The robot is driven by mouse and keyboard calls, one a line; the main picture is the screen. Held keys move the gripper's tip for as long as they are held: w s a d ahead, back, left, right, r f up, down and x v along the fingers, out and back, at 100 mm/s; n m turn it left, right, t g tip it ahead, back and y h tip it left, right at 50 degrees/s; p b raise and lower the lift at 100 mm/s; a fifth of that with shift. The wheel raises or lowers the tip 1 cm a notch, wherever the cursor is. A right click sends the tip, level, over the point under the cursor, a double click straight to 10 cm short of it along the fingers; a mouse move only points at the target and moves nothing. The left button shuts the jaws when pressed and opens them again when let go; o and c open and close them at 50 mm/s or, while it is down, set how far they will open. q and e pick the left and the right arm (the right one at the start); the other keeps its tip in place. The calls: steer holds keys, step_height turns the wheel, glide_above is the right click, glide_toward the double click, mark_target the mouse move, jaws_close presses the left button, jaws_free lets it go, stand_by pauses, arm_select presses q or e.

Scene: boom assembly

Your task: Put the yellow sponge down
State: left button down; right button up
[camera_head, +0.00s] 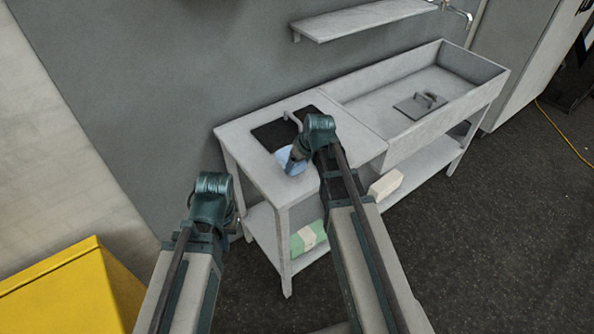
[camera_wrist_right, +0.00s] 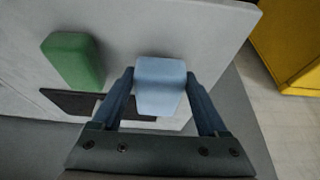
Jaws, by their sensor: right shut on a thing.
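My right gripper (camera_wrist_right: 159,95) is shut on a pale blue block (camera_wrist_right: 159,82), which sits between its two blue fingers. The block also shows in the head view (camera_head: 283,156), at the front left part of the grey table top (camera_head: 252,165). I cannot tell whether it touches the top. No yellow sponge shows; the held block looks pale blue. My left gripper (camera_head: 228,222) is low at the left, in front of the table's left end. Its fingers are mostly hidden by its own wrist.
A green block (camera_wrist_right: 73,60) stands by a dark panel (camera_wrist_right: 75,103) on the top. A green-and-white pack (camera_head: 308,237) and a cream block (camera_head: 386,185) lie on the lower shelf. The basin at right holds a grey handled plate (camera_head: 420,106). A yellow cabinet (camera_head: 65,295) stands at left.

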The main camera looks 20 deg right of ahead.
step_height(320, 180, down, 4)
steer(key=b, duration=0.3)
steer(key=shift+r, duration=0.2)
steer(key=shift+f+b, duration=0.15)
steer(key=shift+b, duration=0.2)
steer(key=o, duration=1.1)
steer(key=shift+r, duration=0.2)
